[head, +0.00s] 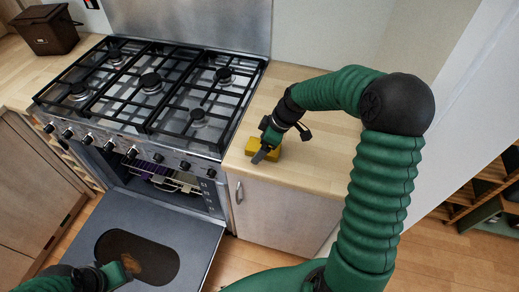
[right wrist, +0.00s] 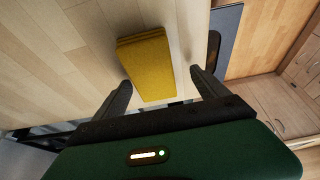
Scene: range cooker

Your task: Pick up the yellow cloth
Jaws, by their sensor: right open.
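The yellow cloth (head: 273,152) is a small folded block on the wooden counter, right of the cooker near the counter's front edge. In the right wrist view the cloth (right wrist: 148,68) lies ahead of my open right gripper (right wrist: 160,90), its near end reaching between the two fingers, with a gap on each side. In the head view my right gripper (head: 262,155) is over the cloth and hides part of it. My left gripper (head: 118,272) is low at the lower left, in front of the open oven door; its fingers are too unclear to read.
The gas cooker (head: 150,88) with black grates stands left of the cloth. Its oven door (head: 185,255) is open and lowered. A dark brown bin (head: 47,30) stands on the far left counter. The counter (head: 325,140) right of the cloth is clear, with a wall beyond.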

